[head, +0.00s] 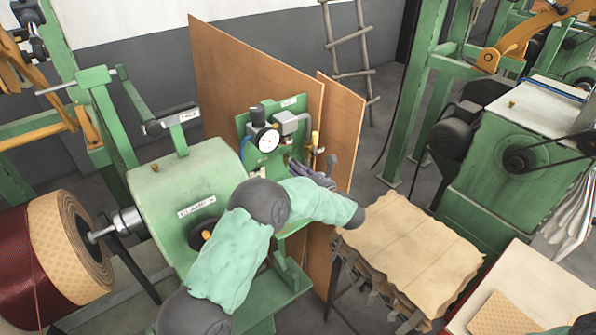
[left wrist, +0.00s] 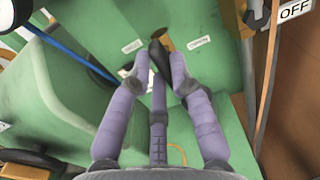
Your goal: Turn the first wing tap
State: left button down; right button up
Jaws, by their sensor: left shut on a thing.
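In the head view my left gripper (head: 316,176) reaches in front of the green panel (head: 290,104), below and right of the round gauge. In the left wrist view its purple fingers (left wrist: 158,80) are closed around a dark wing tap (left wrist: 157,57) on a brass stem (left wrist: 166,43). White labels stand on both sides of this tap; their text is too small to read surely. In the head view the gripped tap is mostly hidden behind the gripper. My right gripper does not show.
The pressure gauge (head: 267,139) sits close to the left gripper. Brown boards (head: 342,110) rise behind. A stack of tan sheets (head: 410,245) lies to the right.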

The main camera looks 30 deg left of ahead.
pick_arm(q)
jog(key=m, duration=0.5)
jog(key=m+b, duration=0.1)
jog(key=m, duration=0.5)
jog(key=w+m, duration=0.1)
jog(key=m, duration=0.5)
jog(key=shift+d, duration=0.2)
jog(key=shift+f+m, duration=0.1)
jog(key=shift+m, duration=0.4)
jog(key=c, duration=1.1)
grip_release()
jog(key=shift+d, duration=0.1)
jog(key=v, duration=1.2)
jog(key=shift+f, duration=0.1)
